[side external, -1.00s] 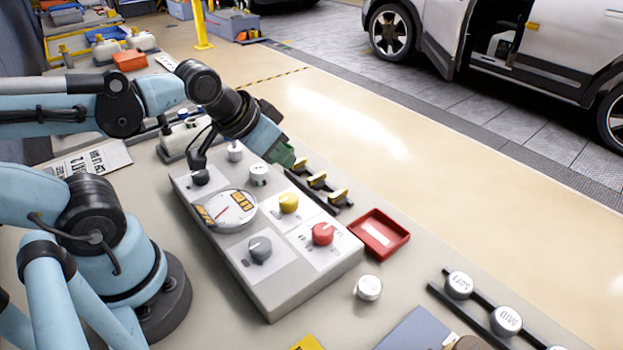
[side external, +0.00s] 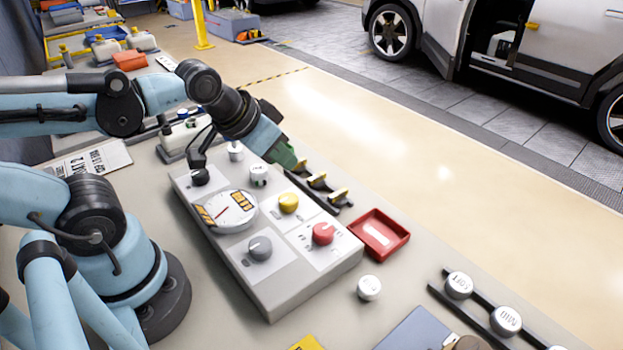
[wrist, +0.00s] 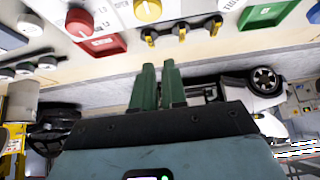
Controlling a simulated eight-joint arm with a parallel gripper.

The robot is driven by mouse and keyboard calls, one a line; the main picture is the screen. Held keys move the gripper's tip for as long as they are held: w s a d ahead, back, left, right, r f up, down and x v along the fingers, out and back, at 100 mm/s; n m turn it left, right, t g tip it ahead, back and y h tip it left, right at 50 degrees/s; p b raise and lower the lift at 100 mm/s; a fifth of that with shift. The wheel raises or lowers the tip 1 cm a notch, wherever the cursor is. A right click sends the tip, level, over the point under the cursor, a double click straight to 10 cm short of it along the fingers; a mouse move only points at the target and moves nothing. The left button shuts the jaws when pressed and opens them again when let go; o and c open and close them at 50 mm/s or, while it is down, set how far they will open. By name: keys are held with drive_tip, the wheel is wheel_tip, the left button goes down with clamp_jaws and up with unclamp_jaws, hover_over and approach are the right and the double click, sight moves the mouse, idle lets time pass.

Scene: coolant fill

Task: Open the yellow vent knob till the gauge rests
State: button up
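The yellow vent knob (side external: 289,203) sits on a white plate on the grey control panel, right of the round gauge (side external: 231,211). The gauge has orange marked zones and a thin red needle; its exact reading is too small to tell. The yellow knob also shows at the top of the wrist view (wrist: 147,10), cut by the edge. My gripper (side external: 289,158) is above the panel's far edge, beyond the yellow knob and apart from it.
A red knob (side external: 323,234) and a grey knob (side external: 260,248) flank the yellow one's near side. Yellow-tipped black hooks (side external: 317,181) line the far edge. A red tray (side external: 379,234) and a loose white cap (side external: 369,288) lie to the right.

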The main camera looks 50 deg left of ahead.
sight(288, 198)
drive_tip(key=o, duration=0.5)
drive_tip(key=shift+w+r+m+g, duration=0.15)
drive_tip(key=shift+r+m+g, duration=0.2)
drive_tip(key=shift+m+g, duration=0.45)
drive_tip(key=o, duration=0.4)
drive_tip(key=m+g, duration=0.1)
drive_tip(key=m, duration=0.1)
drive_tip(key=r+m+g, duration=0.1)
drive_tip(key=m, duration=0.1)
drive_tip(key=shift+w+d, duration=0.1)
drive_tip(key=shift+d, duration=0.05)
drive_tip(key=shift+o, duration=0.2)
drive_tip(key=shift+d+f+m+g, duration=0.1)
drive_tip(key=shift+f+m+g, duration=0.65)
drive_tip(key=shift+f, duration=1)
drive_tip(key=shift+a+f+m+g, duration=0.1)
drive_tip(key=shift+f+m+g, duration=0.3)
drive_tip(key=shift+f+m, duration=1)
drive_tip(key=shift+d+f+m+g, duration=0.1)
drive_tip(key=shift+f+m+g, duration=0.45)
drive_tip(key=shift+f, duration=1.55)
drive_tip(key=c, duration=1.1)
